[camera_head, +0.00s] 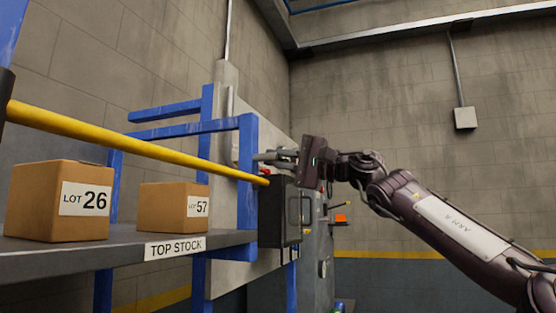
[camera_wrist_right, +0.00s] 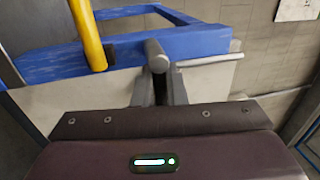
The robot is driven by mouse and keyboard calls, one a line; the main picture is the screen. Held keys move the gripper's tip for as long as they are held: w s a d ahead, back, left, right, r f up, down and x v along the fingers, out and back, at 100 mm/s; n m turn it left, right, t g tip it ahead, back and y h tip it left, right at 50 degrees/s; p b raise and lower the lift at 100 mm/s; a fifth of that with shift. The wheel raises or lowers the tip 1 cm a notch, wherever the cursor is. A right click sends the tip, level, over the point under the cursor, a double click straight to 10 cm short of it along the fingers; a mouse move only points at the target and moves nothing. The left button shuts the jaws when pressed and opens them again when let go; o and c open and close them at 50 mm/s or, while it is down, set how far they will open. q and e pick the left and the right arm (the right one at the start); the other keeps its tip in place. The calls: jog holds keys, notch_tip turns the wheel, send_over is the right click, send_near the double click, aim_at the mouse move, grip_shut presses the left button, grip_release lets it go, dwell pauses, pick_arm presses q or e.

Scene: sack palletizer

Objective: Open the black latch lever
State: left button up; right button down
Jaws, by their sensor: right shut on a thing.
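My right gripper (camera_head: 266,158) reaches in from the right, in front of the blue frame and just above the black box at the end of the yellow bar. In the right wrist view its two grey fingers (camera_wrist_right: 159,90) are closed on a dark grey rod with a rounded end (camera_wrist_right: 156,57), which looks like the latch lever. The rest of the lever is hidden behind the fingers and the gripper body. In the head view I cannot make the lever out apart from the fingers. My left gripper is not in view.
A yellow bar (camera_head: 140,145) runs across the shelf to a black box (camera_head: 279,212). Cartons LOT 26 (camera_head: 55,203) and LOT 57 (camera_head: 172,209) stand on the dark shelf (camera_head: 75,262). Blue frame posts (camera_head: 247,170) stand close behind my gripper. The space above my right arm is clear.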

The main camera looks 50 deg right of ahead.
jog(key=c, duration=1.6)
grip_release()
jog(key=shift+a, duration=0.1)
jog(key=shift+s+f+b, duration=0.15)
jog(key=shift+s+b, duration=0.2)
jog(key=b+v, duration=0.3)
jog(key=v, duration=0.4)
